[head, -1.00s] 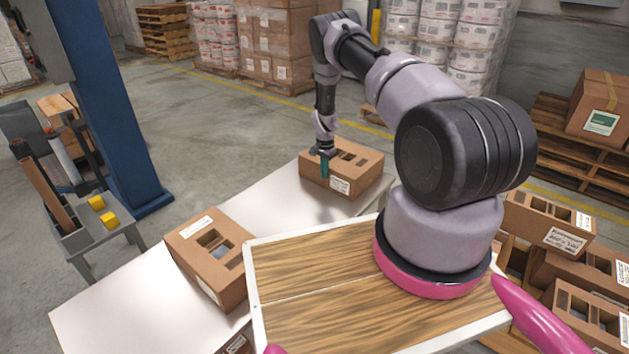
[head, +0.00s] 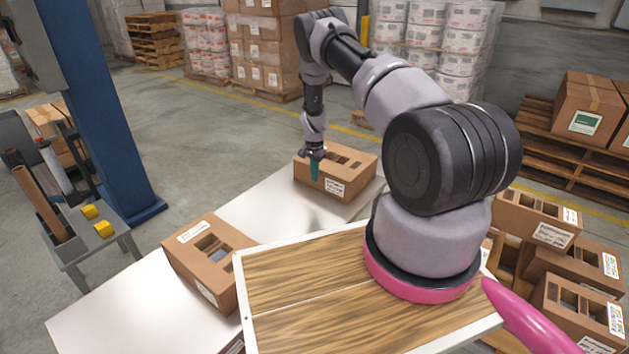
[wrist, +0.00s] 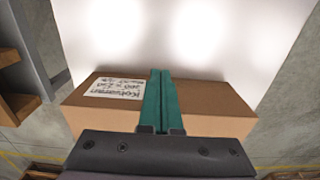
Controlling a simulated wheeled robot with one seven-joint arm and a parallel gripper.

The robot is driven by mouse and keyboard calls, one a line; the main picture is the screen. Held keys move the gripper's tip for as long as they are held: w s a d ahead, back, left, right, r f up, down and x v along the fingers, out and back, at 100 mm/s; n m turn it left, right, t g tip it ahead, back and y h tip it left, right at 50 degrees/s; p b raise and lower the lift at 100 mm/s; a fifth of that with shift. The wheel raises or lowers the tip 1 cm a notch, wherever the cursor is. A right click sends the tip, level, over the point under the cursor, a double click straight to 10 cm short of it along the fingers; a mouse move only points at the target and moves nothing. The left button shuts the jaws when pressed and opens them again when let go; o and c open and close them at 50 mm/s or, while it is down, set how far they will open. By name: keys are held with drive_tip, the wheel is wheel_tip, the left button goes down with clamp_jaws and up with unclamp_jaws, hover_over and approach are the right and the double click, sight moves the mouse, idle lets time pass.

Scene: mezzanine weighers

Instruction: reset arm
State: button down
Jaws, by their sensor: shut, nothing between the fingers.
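My arm reaches out from its pink-ringed base over the white table (head: 130,300). My gripper (head: 314,172) has teal fingers and points down beside the far cardboard box (head: 352,180), in front of its labelled side in the head view. In the wrist view the gripper (wrist: 160,100) shows its two teal fingers pressed together with nothing between them. The box (wrist: 215,100) with a white label lies behind the fingers there. I cannot tell whether the fingers touch the box.
A second open-slotted box (head: 205,262) stands on the near part of the table. A blue post (head: 105,110) and a small grey stand (head: 75,246) with yellow blocks are at left. Several boxes (head: 540,220) stand at right. The table between the two boxes is clear.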

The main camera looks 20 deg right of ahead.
wheel_tip(320, 180, up, 27)
drive_tip(key=s+a+n+t, duration=0.1)
drive_tip(key=a+t, duration=0.1)
drive_tip(key=s+a+r+n+y, duration=0.1)
drive_tip(key=s+r, duration=0.2)
drive_tip(key=r, duration=0.4)
drive_tip(key=s+a+r+t, duration=0.1)
drive_tip(key=s+r, duration=0.2)
drive_tip(key=r, duration=0.3)
drive_tip(key=s+a+r+n+y, duration=0.1)
drive_tip(key=s+r, duration=0.3)
drive_tip(key=r, duration=0.3)
drive_tip(key=s+a+r+n+t, duration=0.2)
drive_tip(key=s+r, duration=0.9)
drive_tip(key=s, duration=0.3)
drive_tip(key=s+a+r+n+t, duration=0.1)
drive_tip(key=s+n+t, duration=0.1)
drive_tip(key=s, duration=1.3)
drive_tip(key=shift+s+a, duration=0.15)
drive_tip(key=shift+s, duration=0.05)
